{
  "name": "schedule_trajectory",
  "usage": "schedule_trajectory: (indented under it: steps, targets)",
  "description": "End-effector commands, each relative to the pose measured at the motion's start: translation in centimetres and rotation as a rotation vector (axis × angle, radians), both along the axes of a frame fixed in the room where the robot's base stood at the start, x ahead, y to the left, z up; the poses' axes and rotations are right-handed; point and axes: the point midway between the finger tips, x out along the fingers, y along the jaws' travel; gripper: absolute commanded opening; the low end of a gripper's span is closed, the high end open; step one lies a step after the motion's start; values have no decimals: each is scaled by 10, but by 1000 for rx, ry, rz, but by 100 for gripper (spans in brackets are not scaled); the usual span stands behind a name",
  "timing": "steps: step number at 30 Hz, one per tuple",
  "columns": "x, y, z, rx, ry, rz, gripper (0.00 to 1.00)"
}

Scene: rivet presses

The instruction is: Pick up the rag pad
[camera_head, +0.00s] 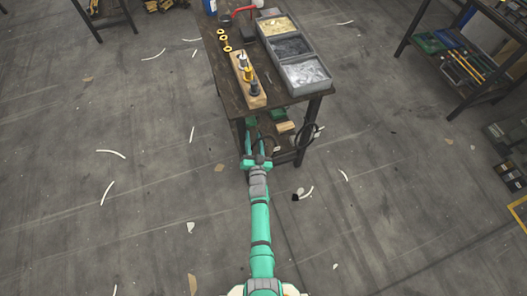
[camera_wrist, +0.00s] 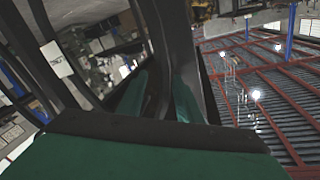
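I cannot make out a rag pad for sure in either view. The work table (camera_head: 233,97) stands ahead of my arm. My gripper (camera_head: 256,146) is low at the table's near end, beside the lower shelf and below the tabletop. Its two fingers look apart, with nothing seen between them. In the wrist view the green fingers (camera_wrist: 158,95) also show a gap. On the lower shelf, a tan block (camera_head: 286,127) and a green item (camera_head: 279,114) are partly hidden by the tabletop.
The tabletop holds a wooden block with bottles (camera_head: 248,80), grey bins (camera_head: 305,72), yellow rings (camera_head: 223,38) and a red-handled tool (camera_head: 241,10). A shelf rack (camera_head: 455,62) stands at the right. The floor around is mostly open, with scattered scraps.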

Motion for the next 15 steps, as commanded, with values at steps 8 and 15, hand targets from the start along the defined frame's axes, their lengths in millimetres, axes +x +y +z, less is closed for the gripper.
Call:
schedule_trajectory:
  steps: [8, 15]
  targets:
    - [3, 0, 0, 0, 0, 0, 32]
    - [2, 0, 0, 0, 0, 0, 0]
